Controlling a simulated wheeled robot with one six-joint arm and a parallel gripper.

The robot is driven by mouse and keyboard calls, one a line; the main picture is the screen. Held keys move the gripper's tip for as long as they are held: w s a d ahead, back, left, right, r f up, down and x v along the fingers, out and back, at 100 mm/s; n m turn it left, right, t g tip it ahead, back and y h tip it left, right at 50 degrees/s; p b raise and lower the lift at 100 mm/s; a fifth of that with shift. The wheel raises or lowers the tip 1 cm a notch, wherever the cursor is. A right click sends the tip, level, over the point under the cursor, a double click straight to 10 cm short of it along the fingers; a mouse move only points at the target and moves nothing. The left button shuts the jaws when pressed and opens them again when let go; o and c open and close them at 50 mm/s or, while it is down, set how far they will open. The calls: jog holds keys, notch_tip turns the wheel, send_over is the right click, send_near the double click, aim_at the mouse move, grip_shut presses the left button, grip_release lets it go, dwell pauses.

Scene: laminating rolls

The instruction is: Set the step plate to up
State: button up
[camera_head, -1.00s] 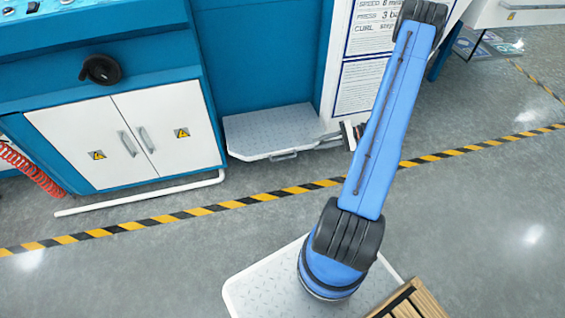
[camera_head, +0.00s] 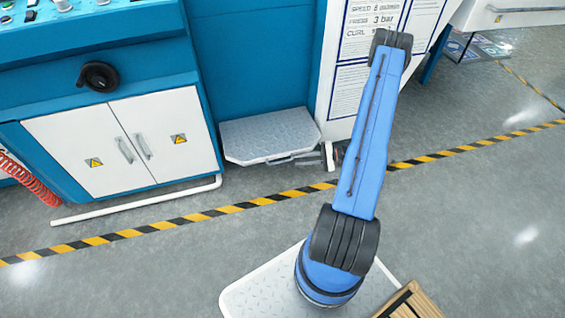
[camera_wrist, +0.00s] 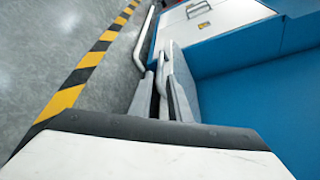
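The step plate (camera_head: 268,136) is a grey tread-patterned plate. It lies about flat, low against the blue machine, in the head view. Its handle (camera_head: 279,161) is a thin bar along the front edge. My gripper (camera_head: 305,157) is at the right end of this handle, partly hidden by my blue arm. In the wrist view two grey fingers (camera_wrist: 160,92) stand apart, with a thin bar, apparently the handle, between them. Whether they touch it I cannot tell. The plate appears nearly edge-on there, and most of it is hidden.
A white-doored cabinet (camera_head: 125,145) stands left of the plate, with a white pipe (camera_head: 140,203) low along its front. A white panel with printed sheets (camera_head: 345,85) rises to the right. A yellow-black floor stripe (camera_head: 230,209) crosses open grey floor.

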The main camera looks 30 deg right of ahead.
aim_at(285, 161)
jog(key=x, duration=0.9)
jog(key=shift+f, duration=0.1)
jog(key=shift+c, duration=0.3)
grip_shut()
